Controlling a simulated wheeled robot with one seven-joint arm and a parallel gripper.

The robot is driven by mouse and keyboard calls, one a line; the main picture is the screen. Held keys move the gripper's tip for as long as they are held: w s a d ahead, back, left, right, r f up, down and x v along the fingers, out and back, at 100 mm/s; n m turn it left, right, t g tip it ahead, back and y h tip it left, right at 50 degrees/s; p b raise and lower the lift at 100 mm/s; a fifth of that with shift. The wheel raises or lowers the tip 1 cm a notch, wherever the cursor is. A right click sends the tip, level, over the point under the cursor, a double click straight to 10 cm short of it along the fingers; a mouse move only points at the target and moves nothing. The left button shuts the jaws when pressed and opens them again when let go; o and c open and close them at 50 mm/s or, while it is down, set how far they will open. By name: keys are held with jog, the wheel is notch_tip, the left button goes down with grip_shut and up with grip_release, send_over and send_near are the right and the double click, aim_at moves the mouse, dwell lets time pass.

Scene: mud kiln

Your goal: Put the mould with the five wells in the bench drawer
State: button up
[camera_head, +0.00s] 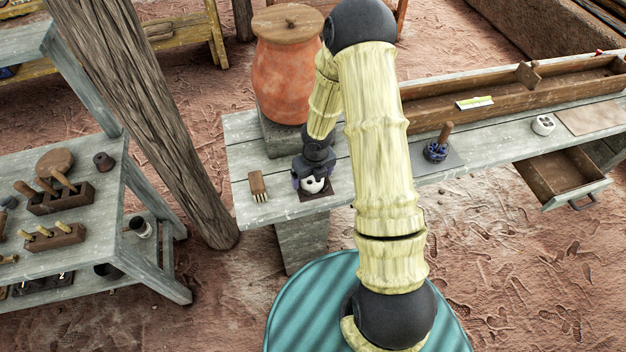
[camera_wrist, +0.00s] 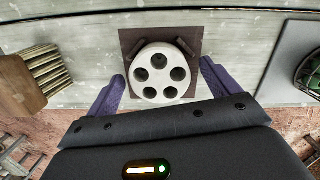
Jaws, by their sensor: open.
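The mould with the five wells (camera_wrist: 149,106) is a white round block on a dark square mat (camera_wrist: 130,42) in the wrist view. In the head view the mould (camera_head: 313,185) is at the bench's front left, partly hidden by my gripper (camera_head: 311,178). My gripper (camera_wrist: 162,78) is open, with one purple finger on each side of the mould. I cannot tell whether they touch it. The bench drawer (camera_head: 577,196) is pulled out under the bench's right end; its visible inside is empty.
A wooden brush (camera_head: 257,186) lies left of the mould. A lidded clay jar (camera_head: 286,75) is behind my gripper. A wooden post (camera_head: 150,110) stands left.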

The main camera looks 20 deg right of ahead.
aim_at(312, 177)
jog(key=c, duration=1.3)
notch_tip(312, 177, up, 10)
jog(key=p, duration=0.4)
